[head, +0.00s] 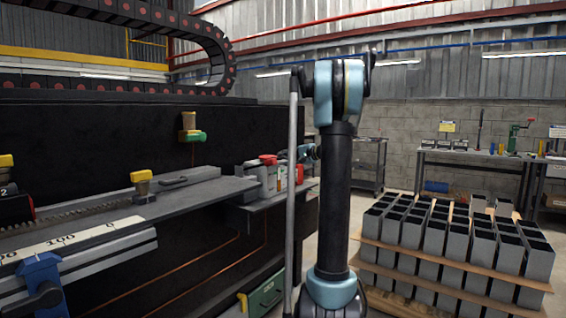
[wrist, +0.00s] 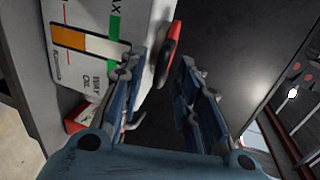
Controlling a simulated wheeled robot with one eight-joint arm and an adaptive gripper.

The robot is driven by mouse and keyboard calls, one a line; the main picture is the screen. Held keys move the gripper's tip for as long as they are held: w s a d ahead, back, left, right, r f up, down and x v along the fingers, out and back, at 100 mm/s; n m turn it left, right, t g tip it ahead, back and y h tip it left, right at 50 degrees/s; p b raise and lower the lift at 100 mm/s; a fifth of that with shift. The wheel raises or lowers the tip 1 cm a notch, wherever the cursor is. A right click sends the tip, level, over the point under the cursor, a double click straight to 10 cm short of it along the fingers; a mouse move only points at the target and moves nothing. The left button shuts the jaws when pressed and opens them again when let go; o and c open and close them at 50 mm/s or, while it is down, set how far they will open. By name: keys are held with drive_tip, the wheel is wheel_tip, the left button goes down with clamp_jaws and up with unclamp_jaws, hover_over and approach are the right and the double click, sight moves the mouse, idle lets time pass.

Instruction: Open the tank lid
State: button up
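The tank is a pale box with a red lid, standing on a shelf beside the dark machine in the head view (head: 271,181). In the wrist view the tank (wrist: 90,25) shows a white face with a "WAY OIL" label, an orange mark and a green strip. A round red part (wrist: 169,56), seemingly the lid, sits at its right edge. My gripper (wrist: 160,72) is open, with its two blue fingers apart and the red part showing between their tips. I cannot tell whether they touch. In the head view my arm partly hides the gripper (head: 306,153).
The dark machine (head: 100,130) fills the left side, with a long grey ledge (head: 205,200) in front of the tank. A pallet with several grey square tubes (head: 455,240) stands at right. A workbench (head: 470,160) is at the back wall.

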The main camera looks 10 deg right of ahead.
drive_tip(key=shift+x, duration=1)
clamp_jaws()
